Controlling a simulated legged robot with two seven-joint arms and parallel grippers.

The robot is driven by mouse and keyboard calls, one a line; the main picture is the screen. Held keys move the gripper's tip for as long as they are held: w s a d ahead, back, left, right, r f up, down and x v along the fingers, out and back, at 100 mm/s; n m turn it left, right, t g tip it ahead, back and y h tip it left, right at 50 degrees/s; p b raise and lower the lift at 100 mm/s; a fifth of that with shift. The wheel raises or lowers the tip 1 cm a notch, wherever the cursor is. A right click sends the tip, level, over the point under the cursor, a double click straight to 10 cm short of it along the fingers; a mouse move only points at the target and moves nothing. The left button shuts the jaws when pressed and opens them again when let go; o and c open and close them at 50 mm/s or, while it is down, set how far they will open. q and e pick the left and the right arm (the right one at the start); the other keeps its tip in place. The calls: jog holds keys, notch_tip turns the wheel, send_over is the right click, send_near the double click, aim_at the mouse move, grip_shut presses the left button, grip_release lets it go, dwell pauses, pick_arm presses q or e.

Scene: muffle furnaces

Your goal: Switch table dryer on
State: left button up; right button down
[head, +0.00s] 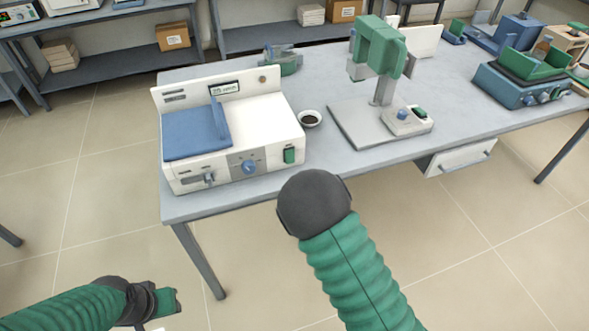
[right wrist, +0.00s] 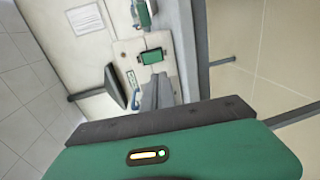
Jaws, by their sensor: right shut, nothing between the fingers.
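The white device with a flat blue lid (head: 196,131), which looks like the table dryer, stands at the table's left end. Its front panel carries a blue knob (head: 249,167) and a green switch (head: 289,156). My right arm's black wrist (head: 315,205) is in front of its lower right side and hides the gripper in the head view. In the right wrist view my right gripper (right wrist: 157,93) is shut and empty. A green switch (right wrist: 153,56) on a white panel lies just beyond its fingers; I cannot tell whether they touch. My left gripper (head: 165,302) is low at left, its opening unclear.
A small dark-filled bowl (head: 310,118) sits right of the dryer. A stand with a green head (head: 378,47) is further right, then a blue-green device (head: 520,85). The table's front edge (head: 235,202) is near my right arm.

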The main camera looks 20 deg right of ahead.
aim_at(291, 163)
jog(key=w, duration=0.4)
jog(key=w+f, duration=0.1)
jog(key=w, duration=0.3)
jog(key=w+f, duration=0.1)
jog(key=w, duration=0.4)
jog(key=shift+a, duration=0.15)
jog(key=shift+w, duration=0.45)
jog(key=shift+f+b, duration=0.15)
jog(key=shift+b, duration=0.3)
jog(key=shift+w+t+b, duration=0.15)
jog(key=shift+t+b, duration=0.15)
jog(key=shift+b, duration=0.2)
